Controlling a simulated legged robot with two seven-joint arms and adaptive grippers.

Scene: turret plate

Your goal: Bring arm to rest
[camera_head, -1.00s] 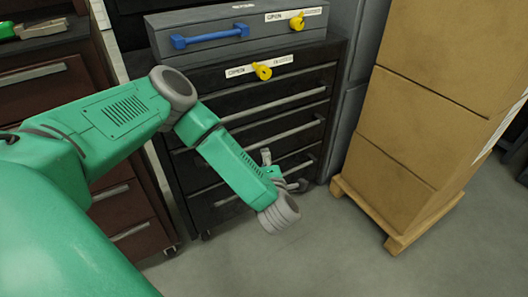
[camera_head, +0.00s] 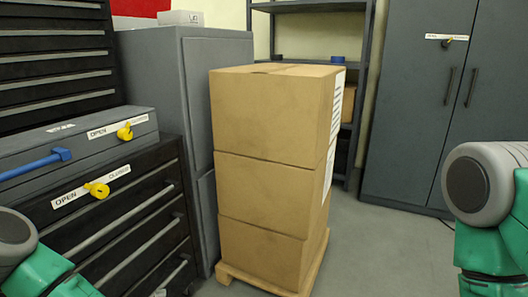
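My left arm (camera_head: 40,270) shows only in part at the lower left corner, with a grey joint and green links. My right arm (camera_head: 490,215) shows only in part at the right edge. Neither gripper is in view. Nothing held by them can be seen.
A black drawer cabinet (camera_head: 110,222) stands at the left with a grey toolbox (camera_head: 75,145) on top, with a blue handle (camera_head: 35,164) and yellow knobs (camera_head: 97,190). Stacked cardboard boxes (camera_head: 265,165) stand on a wooden pallet (camera_head: 317,267). Grey floor (camera_head: 375,250) is clear right of them.

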